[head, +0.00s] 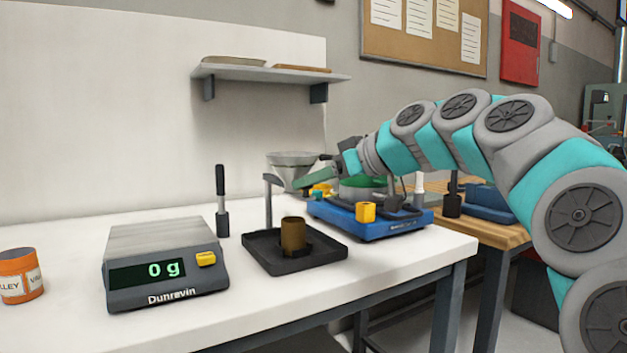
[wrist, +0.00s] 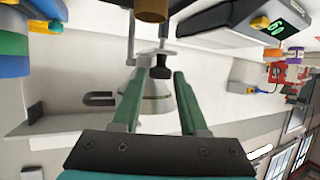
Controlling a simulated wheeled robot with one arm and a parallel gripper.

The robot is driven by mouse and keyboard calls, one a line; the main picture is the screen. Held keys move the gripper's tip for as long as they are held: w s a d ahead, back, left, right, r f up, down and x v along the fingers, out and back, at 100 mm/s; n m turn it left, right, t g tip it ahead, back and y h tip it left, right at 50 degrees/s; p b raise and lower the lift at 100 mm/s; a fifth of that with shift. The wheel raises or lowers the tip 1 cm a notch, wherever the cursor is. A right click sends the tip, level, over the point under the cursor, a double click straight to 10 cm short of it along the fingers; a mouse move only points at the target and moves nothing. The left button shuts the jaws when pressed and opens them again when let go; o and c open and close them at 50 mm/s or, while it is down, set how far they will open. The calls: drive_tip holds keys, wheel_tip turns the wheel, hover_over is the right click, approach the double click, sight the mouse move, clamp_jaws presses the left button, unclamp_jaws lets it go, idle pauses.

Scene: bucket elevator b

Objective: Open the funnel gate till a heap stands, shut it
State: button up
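A pale metal funnel (head: 293,160) is held by a stand (head: 268,200) above a black tray (head: 262,262). A brass cup (head: 293,234) stands upright on the tray; no heap is visible in it. My gripper (head: 308,180) is beside the funnel at its right in the head view. In the wrist view, the green fingers of my gripper (wrist: 156,76) are apart, with the funnel (wrist: 158,105) seen between and beyond them. The brass cup (wrist: 151,9) is cut off at the top edge there. I cannot make out the gate or any finger contact with it.
A scale (head: 165,262) reading 0 g stands left of the tray, with an orange jar (head: 20,276) further left. A blue device (head: 372,222) stands close to the right, under my arm. A dark upright tool (head: 222,200) is behind the scale. A shelf (head: 268,73) hangs above.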

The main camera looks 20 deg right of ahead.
clamp_jaws()
idle(1.0)
